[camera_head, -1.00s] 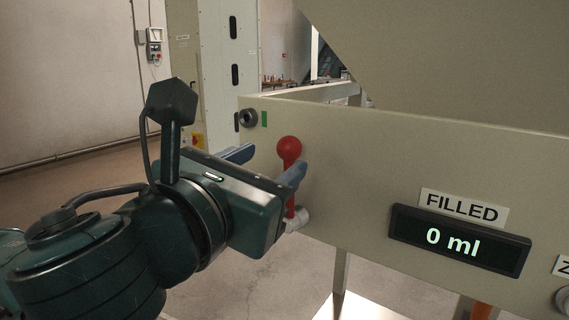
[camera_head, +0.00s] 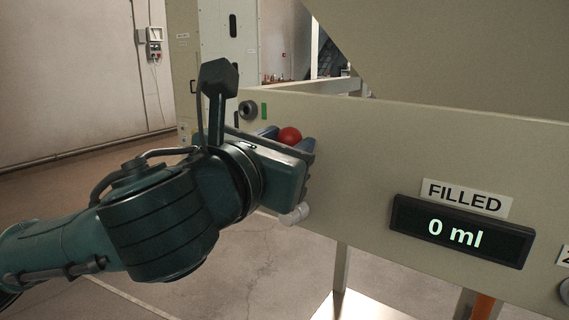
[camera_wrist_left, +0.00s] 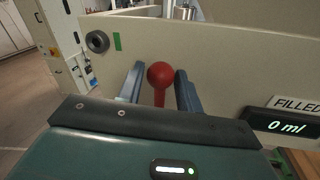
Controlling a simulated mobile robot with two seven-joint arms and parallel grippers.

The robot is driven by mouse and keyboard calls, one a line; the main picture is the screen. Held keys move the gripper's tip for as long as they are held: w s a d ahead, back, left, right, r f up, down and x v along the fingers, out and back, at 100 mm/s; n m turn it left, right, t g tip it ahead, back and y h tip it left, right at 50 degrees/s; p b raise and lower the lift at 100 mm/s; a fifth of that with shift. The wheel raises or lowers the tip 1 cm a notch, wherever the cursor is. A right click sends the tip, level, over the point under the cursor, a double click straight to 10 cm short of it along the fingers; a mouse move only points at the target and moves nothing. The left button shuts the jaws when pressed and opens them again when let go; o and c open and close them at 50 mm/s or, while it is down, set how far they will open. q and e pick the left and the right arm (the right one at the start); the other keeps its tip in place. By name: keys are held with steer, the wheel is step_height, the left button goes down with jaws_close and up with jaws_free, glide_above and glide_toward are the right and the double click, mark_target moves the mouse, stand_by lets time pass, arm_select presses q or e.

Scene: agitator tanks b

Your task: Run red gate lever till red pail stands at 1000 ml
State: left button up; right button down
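The red gate lever's ball knob (camera_head: 290,136) shows above my left gripper in the head view. In the left wrist view the red knob (camera_wrist_left: 160,75) and its stem stand between the two blue-grey fingers, with a gap visible on each side. My left gripper (camera_head: 287,138) is open around the lever. The lever's light pivot (camera_head: 295,214) shows below the gripper; most of the stem is hidden in the head view. The display (camera_head: 460,232) under the FILLED label (camera_head: 465,198) reads 0 ml. The red pail cannot be made out. My right gripper is not in view.
The beige panel (camera_head: 370,150) carries the lever and display. A round dark fitting (camera_head: 249,109) and a green mark (camera_head: 264,110) sit left of the lever. A partly cut-off label and knob are at the right edge. Floor is open at lower left.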

arm_select(q)
steer(key=c, duration=0.3)
steer(key=shift+s+d+f+b, duration=0.15)
steer(key=shift+s+d+f, duration=0.15)
steer(key=shift+s+d, duration=0.4)
steer(key=shift+s+d+f+b, duration=0.15)
steer(key=shift+s+d+f, duration=0.25)
steer(key=shift+d, duration=0.5)
steer(key=shift+s+d+f+b, duration=0.15)
steer(key=shift+s+d+f, duration=0.05)
steer(key=shift+s+d, duration=0.55)
steer(key=shift+c, duration=0.2)
steer(key=shift+r, duration=0.2)
steer(key=shift+w, duration=0.1)
stand_by(3.7)
steer(key=shift+w+a+r+p, duration=0.2)
steer(key=shift+w+a+p, duration=0.1)
steer(key=shift+w+a, duration=0.15)
steer(key=w+a, duration=0.1)
steer(key=a+p, duration=0.1)
steer(key=w+a+r, duration=0.1)
steer(key=a, duration=0.1)
steer(key=shift+w+p, duration=0.3)
steer(key=shift+w+a+r, duration=0.1)
steer(key=shift+r, duration=0.1)
